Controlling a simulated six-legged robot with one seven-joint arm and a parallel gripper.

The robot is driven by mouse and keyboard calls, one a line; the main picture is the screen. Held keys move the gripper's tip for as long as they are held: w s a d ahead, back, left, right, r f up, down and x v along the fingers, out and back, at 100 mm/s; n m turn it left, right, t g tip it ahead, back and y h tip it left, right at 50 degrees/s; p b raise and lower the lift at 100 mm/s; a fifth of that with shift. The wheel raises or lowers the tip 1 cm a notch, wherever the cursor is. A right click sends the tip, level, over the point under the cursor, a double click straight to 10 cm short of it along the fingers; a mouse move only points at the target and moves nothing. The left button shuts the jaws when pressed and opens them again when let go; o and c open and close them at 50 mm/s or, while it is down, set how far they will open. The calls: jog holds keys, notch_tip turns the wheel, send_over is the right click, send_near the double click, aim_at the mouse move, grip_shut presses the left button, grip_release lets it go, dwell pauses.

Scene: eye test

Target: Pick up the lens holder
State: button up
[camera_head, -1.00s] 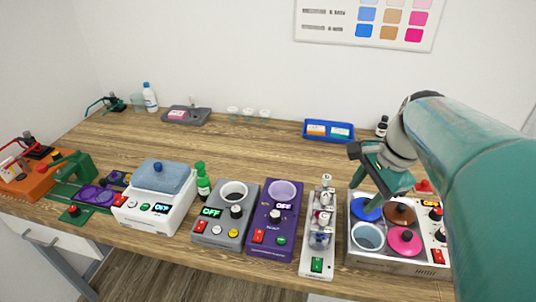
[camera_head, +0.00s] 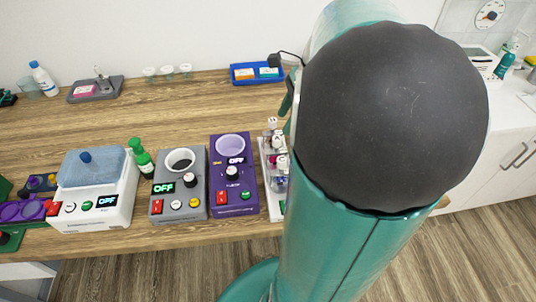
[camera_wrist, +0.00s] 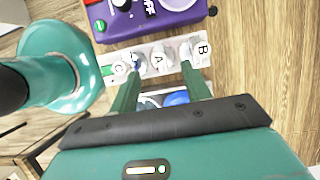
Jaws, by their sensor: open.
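I cannot tell for sure which thing is the lens holder. A purple piece with two round openings (camera_head: 22,210) lies at the left edge of the body view, partly cut off. A white rack (camera_head: 267,188) with small labelled vessels stands right of the purple device; my arm hides part of it. In the wrist view the rack (camera_wrist: 173,71) lies across the middle, with vessels marked A (camera_wrist: 158,60), B (camera_wrist: 196,48) and C (camera_wrist: 121,68). My gripper (camera_wrist: 161,68) is open, its two fingers apart over the rack, with nothing seen held.
A purple device (camera_head: 233,180), a grey device (camera_head: 180,188), a green bottle (camera_head: 142,160) and a white device with a blue top (camera_head: 93,190) line the table front. A blue tray (camera_head: 257,74) sits at the back. The wooden table (camera_head: 150,110) is clear between.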

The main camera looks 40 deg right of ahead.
aim_at(278, 138)
jog(key=x, duration=0.4)
jog(key=shift+s+f, duration=0.15)
jog(key=shift+f, duration=0.05)
jog(key=shift+s+f, duration=0.1)
jog(key=shift+f, duration=0.4)
jog(key=x, duration=0.4)
jog(key=shift+w+a+f, duration=0.15)
jog(key=shift+w+f, duration=0.1)
jog(key=shift+f, duration=0.1)
grip_shut()
